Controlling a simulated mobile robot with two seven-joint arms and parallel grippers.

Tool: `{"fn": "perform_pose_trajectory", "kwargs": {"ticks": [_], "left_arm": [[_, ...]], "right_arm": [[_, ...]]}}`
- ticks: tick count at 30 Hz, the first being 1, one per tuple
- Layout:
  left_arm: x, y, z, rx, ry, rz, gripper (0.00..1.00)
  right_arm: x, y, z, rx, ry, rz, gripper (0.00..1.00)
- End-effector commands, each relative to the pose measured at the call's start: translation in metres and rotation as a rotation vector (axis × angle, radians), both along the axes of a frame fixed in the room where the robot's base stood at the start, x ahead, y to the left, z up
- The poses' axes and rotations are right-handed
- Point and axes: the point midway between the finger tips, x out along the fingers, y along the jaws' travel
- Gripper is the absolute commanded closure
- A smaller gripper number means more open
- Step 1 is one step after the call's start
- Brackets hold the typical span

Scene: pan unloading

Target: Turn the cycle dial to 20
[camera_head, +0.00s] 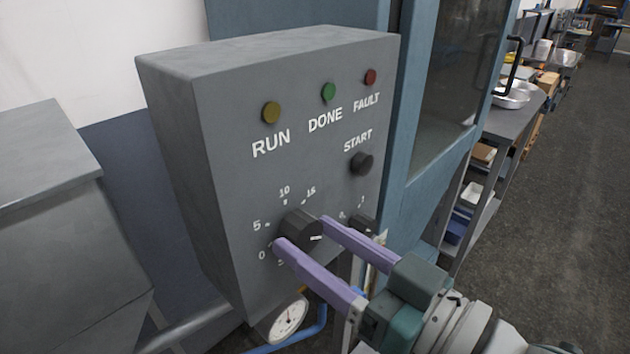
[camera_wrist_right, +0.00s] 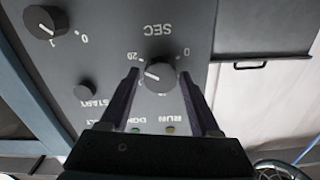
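The cycle dial (camera_head: 302,231) is a black knob with a white pointer, low on the front of a grey control box. It also shows upside down in the wrist view (camera_wrist_right: 161,78). In the head view the pointer points right, past the 15 mark; the 20 is hidden there. In the wrist view the 20 shows up and left of the dial. My right gripper (camera_head: 301,232) has its two purple fingers on either side of the dial. In the wrist view (camera_wrist_right: 159,75) narrow gaps seem to separate fingers and knob. My left gripper is out of view.
The box (camera_head: 225,120) carries a black START button (camera_head: 361,163), and yellow, green and red lamps. A smaller black knob (camera_head: 362,226) sits right of the dial, partly behind my finger. A gauge (camera_head: 288,319) is below. A blue cabinet frame (camera_head: 405,150) stands right.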

Motion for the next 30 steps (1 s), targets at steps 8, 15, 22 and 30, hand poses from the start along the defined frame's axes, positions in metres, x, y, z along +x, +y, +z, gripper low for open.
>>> {"fn": "perform_pose_trajectory", "kwargs": {"ticks": [8, 15, 22, 30], "left_arm": [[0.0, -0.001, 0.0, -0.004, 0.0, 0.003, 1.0], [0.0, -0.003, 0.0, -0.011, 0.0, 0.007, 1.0], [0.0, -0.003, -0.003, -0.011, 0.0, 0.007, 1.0], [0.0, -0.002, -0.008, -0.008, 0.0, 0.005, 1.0]], "right_arm": [[0.0, 0.0, 0.001, 0.0, -0.003, 0.001, 0.19], [-0.007, -0.007, 0.0, -0.002, -0.002, 0.001, 0.19], [-0.04, -0.039, -0.001, -0.003, 0.0, 0.002, 0.19], [-0.067, -0.067, 0.0, -0.001, -0.002, 0.001, 0.19]]}}
